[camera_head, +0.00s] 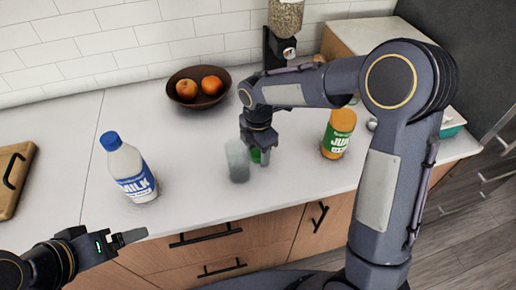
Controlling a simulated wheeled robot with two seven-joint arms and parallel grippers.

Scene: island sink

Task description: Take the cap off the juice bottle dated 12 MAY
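One juice bottle (338,133), orange with a green label reading "JU…", stands upright on the counter at right. Its top is partly hidden by my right arm, and no date is readable. My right gripper (260,153) points down over the middle of the counter, left of the bottle and apart from it. A small green thing (256,156), which looks like a cap, shows between its fingers. My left gripper (130,237) is low at left, in front of the counter edge, away from the bottle; its finger gap is not clear.
A milk bottle (128,170) with a blue cap stands at left. A blurred grey glass-like thing (237,161) is beside my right gripper. A fruit bowl (200,98), a dispenser (284,25) and a wooden board (12,180) are around. Counter between milk and bowl is clear.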

